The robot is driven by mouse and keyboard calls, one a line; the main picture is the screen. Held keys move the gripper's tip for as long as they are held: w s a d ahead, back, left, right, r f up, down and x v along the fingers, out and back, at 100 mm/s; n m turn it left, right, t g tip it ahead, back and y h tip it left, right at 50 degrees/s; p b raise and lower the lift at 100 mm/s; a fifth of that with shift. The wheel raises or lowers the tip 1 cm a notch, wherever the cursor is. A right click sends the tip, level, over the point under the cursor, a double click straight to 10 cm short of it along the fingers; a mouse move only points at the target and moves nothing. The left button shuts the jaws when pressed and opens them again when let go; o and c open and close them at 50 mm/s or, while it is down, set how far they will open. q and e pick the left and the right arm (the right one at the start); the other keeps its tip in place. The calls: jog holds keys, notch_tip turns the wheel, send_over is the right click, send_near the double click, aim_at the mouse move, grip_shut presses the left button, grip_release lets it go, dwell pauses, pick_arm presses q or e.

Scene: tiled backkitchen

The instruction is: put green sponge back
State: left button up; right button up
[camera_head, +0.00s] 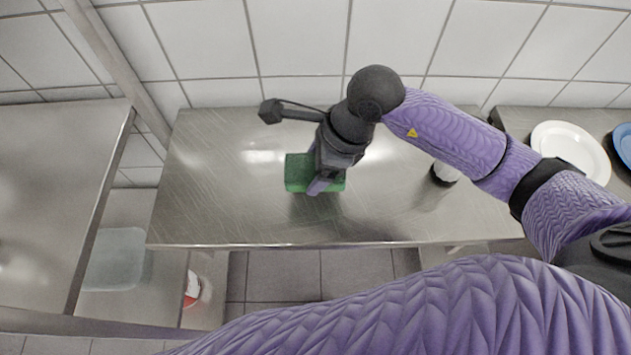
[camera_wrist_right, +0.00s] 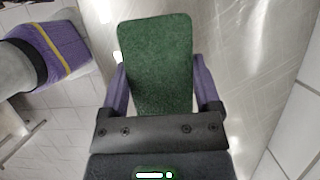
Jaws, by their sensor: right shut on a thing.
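The green sponge (camera_head: 298,172) is a flat green block over the middle of the steel table (camera_head: 215,205). My right gripper (camera_head: 318,183) is shut on the sponge, with its fingers across the sponge's middle in the head view. In the right wrist view the sponge (camera_wrist_right: 156,65) shows as a dark green pad between the two purple fingers of the right gripper (camera_wrist_right: 158,90). I cannot tell whether the sponge touches the table top. My left gripper is not in view.
A white and dark object (camera_head: 445,174) stands on the table, partly behind my right forearm. A white plate (camera_head: 570,148) and a blue plate (camera_head: 623,143) lie on the right counter. A clear container (camera_head: 117,258) sits low at left. The table's left part is bare.

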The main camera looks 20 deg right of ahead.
notch_tip(320, 180, down, 5)
jog(key=shift+r+b, duration=0.1)
jog(key=shift+b, duration=0.35)
jog(key=o, duration=0.9)
jog(key=p+v, duration=0.2)
jog(key=v, duration=0.9)
jog(key=shift+r, duration=0.1)
jog(key=shift+s+d+r, duration=0.1)
jog(key=shift+d+r, duration=0.1)
jog(key=shift+r, duration=0.25)
